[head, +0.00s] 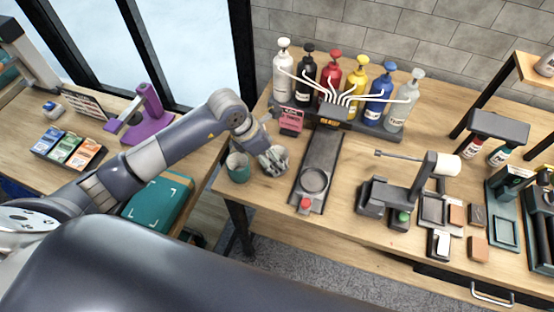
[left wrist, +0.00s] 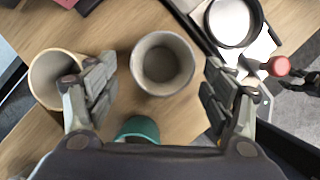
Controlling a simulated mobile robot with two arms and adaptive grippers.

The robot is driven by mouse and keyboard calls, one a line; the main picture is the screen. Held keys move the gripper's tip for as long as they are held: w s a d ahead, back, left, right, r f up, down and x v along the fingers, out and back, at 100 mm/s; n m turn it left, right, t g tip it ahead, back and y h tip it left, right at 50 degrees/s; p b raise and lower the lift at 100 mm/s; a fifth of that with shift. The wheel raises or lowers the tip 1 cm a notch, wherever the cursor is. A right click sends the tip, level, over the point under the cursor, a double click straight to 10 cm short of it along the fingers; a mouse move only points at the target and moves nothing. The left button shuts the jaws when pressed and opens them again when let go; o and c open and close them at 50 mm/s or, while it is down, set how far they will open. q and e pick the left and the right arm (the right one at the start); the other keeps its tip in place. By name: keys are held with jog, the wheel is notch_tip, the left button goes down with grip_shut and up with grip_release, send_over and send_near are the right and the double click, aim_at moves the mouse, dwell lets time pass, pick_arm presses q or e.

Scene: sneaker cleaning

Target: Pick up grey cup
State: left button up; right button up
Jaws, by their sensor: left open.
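The grey cup (left wrist: 162,64) stands upright and empty on the table in the left wrist view, between the two fingers of my left gripper (left wrist: 159,78) and apart from both. My left gripper is open and points down over it. In the head view the gripper (head: 271,157) is at the left end of the table and hides much of the grey cup. A beige-rimmed cup (left wrist: 48,72) stands beside the left finger in the wrist view, partly covered by it. A teal cup (left wrist: 138,128) shows nearer the palm.
A dark dispenser track (head: 322,150) with a round ring and red knob lies just right of the gripper. Several coloured pump bottles (head: 331,75) stand behind. A pink box (head: 291,121) sits close behind the gripper. The table's front edge is near the cups.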

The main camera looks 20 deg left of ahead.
aim_at(282, 151)
pick_arm(q)
jog(key=p+x, duration=0.1)
jog(key=x, duration=0.2)
jog(key=shift+d, duration=0.2)
jog(key=shift+w+d+f+p, duration=0.1)
jog(key=shift+w+f+p, duration=0.2)
jog(key=shift+f, duration=0.3)
jog(key=shift+s, duration=0.1)
jog(key=c, duration=1)
